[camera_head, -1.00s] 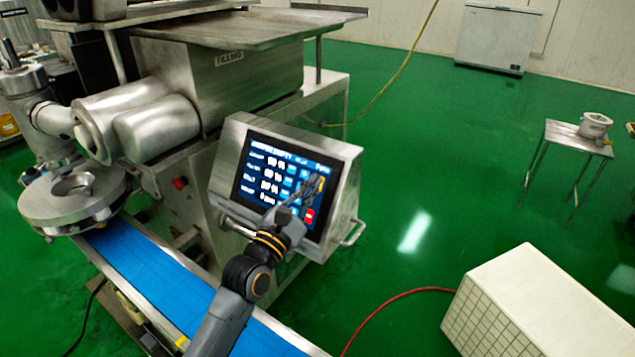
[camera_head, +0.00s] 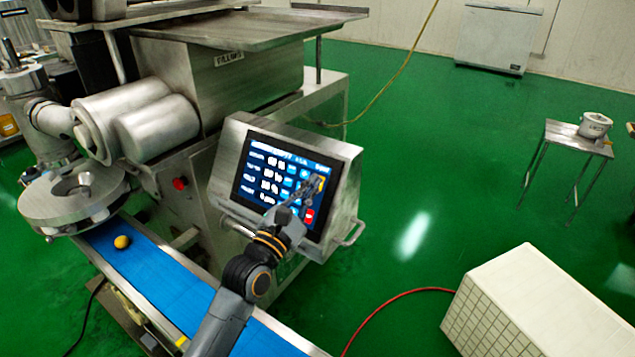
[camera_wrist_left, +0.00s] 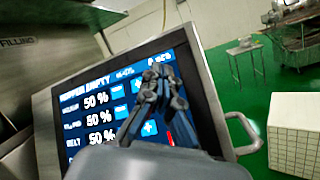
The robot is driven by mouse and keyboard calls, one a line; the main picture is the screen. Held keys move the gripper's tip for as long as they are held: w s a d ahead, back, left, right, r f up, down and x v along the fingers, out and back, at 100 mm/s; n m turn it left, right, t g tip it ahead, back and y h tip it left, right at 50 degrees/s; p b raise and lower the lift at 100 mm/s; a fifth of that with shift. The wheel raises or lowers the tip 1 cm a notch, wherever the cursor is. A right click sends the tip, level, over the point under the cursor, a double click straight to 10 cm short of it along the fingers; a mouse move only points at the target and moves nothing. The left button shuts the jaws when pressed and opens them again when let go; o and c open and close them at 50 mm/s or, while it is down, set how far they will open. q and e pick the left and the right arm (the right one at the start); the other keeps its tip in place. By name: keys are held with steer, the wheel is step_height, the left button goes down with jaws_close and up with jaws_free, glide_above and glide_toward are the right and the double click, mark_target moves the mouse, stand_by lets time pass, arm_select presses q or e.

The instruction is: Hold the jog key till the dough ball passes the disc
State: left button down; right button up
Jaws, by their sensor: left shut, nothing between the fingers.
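The touch panel (camera_head: 262,175) on the encrusting machine is lit, with rows of values and a red key (camera_head: 310,217) at its lower right. My left gripper (camera_head: 318,180) is shut and empty. In the left wrist view the closed fingers (camera_wrist_left: 168,75) cover part of the screen (camera_wrist_left: 100,100). An orange-yellow dough ball (camera_head: 121,242) lies on the blue belt (camera_head: 155,268), just in front of the round steel disc (camera_head: 70,200). My right gripper is not in view.
A red button (camera_head: 180,183) is on the machine's side. A white tiled block (camera_head: 540,305) stands at the lower right, with a red hose (camera_head: 390,295) beside it. Green floor between is clear.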

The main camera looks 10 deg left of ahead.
arm_select(q)
steer(key=shift+s+a+r+p, duration=0.2)
steer(key=shift+s+r+p, duration=0.15)
steer(key=shift+s+p, duration=0.25)
steer(key=s+r+p, duration=0.1)
steer(key=s+a+p, duration=0.1)
steer(key=s+r+p, duration=0.1)
steer(key=s, duration=0.1)
steer(key=shift+a+r, duration=0.25)
steer(key=shift+r, duration=0.05)
steer(key=shift+f, duration=0.1)
stand_by(0.4)
